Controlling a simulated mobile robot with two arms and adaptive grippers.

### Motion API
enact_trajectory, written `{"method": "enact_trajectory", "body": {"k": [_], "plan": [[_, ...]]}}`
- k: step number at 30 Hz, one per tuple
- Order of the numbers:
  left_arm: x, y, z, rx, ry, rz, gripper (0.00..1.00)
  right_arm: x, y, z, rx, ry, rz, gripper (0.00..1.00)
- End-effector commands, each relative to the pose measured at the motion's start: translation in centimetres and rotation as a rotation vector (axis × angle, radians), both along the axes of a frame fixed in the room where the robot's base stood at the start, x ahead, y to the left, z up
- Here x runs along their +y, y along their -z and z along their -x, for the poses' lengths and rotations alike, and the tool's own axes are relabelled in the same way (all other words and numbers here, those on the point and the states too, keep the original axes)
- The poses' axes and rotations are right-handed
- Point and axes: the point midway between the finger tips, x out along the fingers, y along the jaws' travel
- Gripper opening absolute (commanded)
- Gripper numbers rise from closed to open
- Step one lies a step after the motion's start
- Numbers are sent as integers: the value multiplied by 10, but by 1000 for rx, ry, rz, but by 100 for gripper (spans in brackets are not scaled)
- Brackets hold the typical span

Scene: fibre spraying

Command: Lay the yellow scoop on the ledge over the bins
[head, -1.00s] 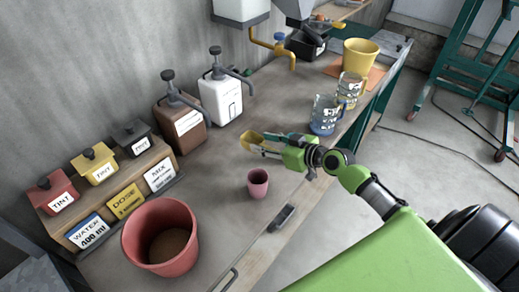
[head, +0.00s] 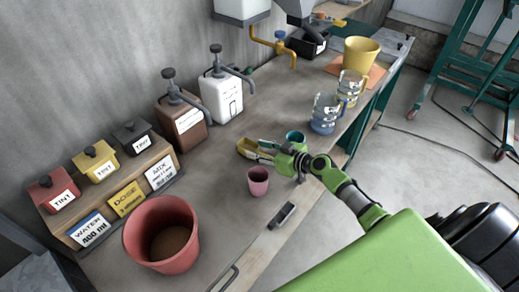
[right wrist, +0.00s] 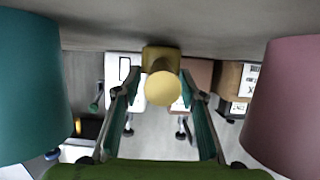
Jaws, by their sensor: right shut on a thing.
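The yellow scoop (head: 247,148) is held low over the middle of the bench in the head view. My right gripper (head: 266,150) is shut on it. In the right wrist view the scoop's round yellow end (right wrist: 162,88) shows between my two fingers (right wrist: 160,104). A wooden rack (head: 130,190) at the left carries red, yellow and black tint bins (head: 98,164). A narrow wooden ledge (head: 345,9) shows at the top; a black bin (head: 306,44) stands below and left of it. I cannot tell which ledge is meant. My left gripper is not in view.
A teal cup (head: 296,138) and a pink cup (head: 258,181) stand close on either side of my right gripper. A red bucket (head: 162,225), brown and white pump bottles (head: 221,97), clear jugs (head: 326,113) and a yellow bucket (head: 361,54) stand around.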

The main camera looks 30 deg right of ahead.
Motion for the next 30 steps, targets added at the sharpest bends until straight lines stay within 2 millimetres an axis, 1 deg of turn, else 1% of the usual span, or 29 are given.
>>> {"method": "enact_trajectory", "body": {"k": [6,7,9,19,23,25,30], "plan": [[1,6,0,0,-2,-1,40,0,3,0,-1,0,1,15],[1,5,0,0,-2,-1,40,0,3,0,0,0,1,40],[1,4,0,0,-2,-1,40,0,2,0,0,0,1,54],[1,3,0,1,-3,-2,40,0,2,0,0,0,0,54],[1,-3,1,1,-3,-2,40,0,-3,0,1,0,0,54],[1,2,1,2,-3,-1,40,-4,-2,8,1,0,3,54],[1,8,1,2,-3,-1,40,-13,-10,33,2,-2,4,54]]}}
